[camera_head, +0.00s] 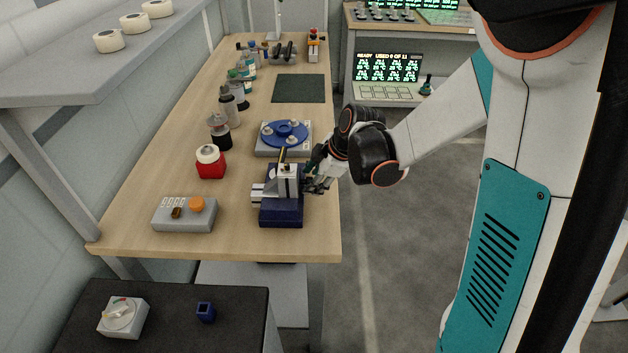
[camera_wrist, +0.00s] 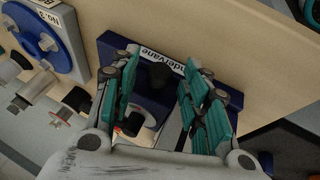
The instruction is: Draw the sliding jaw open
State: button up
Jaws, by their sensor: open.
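A vise-like device with a dark blue base (camera_head: 281,212) stands at the near right of the wooden bench. Grey metal jaw parts (camera_head: 287,174) sit on top of it; which part slides I cannot tell in the head view. My gripper (camera_head: 314,184) is at the right side of the device, close to it. In the wrist view, my gripper (camera_wrist: 160,78) has its teal fingers spread apart over the dark blue base (camera_wrist: 112,42). A black knob (camera_wrist: 161,76) lies between the fingers, with no clear contact. Part of the device below is hidden by my gripper.
A blue round fixture (camera_head: 284,130) stands just behind the device. A grey box with an orange knob (camera_head: 196,205) and a red-bodied jar (camera_head: 211,166) are to its left. The bench's right edge is close; the floor beyond is clear.

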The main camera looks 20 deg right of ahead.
jog(key=shift+c, duration=0.2)
grip_shut()
jog(key=shift+w+d, duration=0.2)
jog(key=shift+w, duration=0.5)
jog(key=shift+w+d, duration=0.25)
jog(key=shift+w, duration=0.45)
jog(key=shift+w+d, duration=0.2)
jog(key=shift+w, duration=0.5)
jog(key=shift+o, duration=0.2)
grip_release()
jog(key=v, duration=1.2)
jog(key=shift+s, duration=0.1)
